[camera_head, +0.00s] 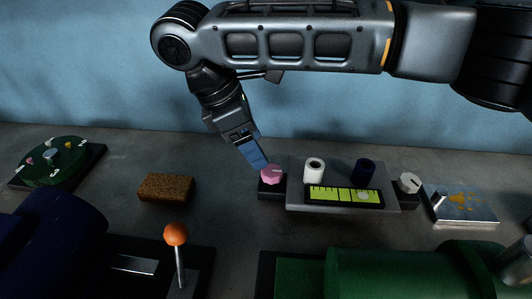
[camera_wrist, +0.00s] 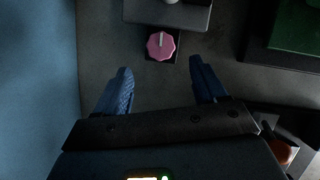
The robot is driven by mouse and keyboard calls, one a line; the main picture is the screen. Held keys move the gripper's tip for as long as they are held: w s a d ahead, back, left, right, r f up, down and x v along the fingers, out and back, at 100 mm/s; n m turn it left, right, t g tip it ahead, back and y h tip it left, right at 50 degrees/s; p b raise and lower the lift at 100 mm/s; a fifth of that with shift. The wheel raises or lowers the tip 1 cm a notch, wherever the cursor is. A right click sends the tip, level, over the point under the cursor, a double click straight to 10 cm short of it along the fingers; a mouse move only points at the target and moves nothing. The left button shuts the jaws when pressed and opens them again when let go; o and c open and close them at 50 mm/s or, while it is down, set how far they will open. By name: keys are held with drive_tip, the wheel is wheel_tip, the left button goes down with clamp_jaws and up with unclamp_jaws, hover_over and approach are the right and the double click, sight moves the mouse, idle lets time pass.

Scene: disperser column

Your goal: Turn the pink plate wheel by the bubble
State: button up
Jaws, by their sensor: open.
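The pink plate wheel (camera_head: 272,175) is a scalloped knob with a pale pointer bar, on a dark block at the left end of a grey plate (camera_head: 295,201). The plate carries a yellow-green bubble level (camera_head: 325,194) with a pale round bubble toward its right end. My gripper (camera_head: 256,159) is open and empty, tilted down just behind and above the pink wheel. In the wrist view, the pink wheel (camera_wrist: 161,47) lies ahead of the open gripper (camera_wrist: 160,67), centred between the fingertips; no contact shows.
A white cylinder (camera_head: 314,170) and a dark blue one (camera_head: 363,171) stand on the plate. A white knob (camera_head: 409,183) sits at its right end. A brown block (camera_head: 167,187) lies left, and an orange-topped lever (camera_head: 176,235) stands in front. The table between wheel and brown block is clear.

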sight(271, 171)
drive_tip(key=p+x, duration=0.1)
drive_tip(key=x, duration=0.6)
drive_tip(key=shift+f, duration=0.2)
drive_tip(key=shift+c, duration=0.4)
drive_tip(key=c, duration=1)
drive_tip(key=shift+s+r, duration=0.1)
drive_tip(key=n+t+p, duration=0.1)
drive_tip(key=n, duration=0.2)
drive_tip(key=shift+s+d+n+y+p, duration=0.1)
drive_tip(key=shift+n+y+p, duration=0.2)
drive_tip(key=shift+p, duration=0.1)
drive_tip(key=shift+s+n+t+y+p, duration=0.1)
drive_tip(key=shift+n+t+y+p, duration=0.5)
drive_tip(key=shift+n, duration=1.2)
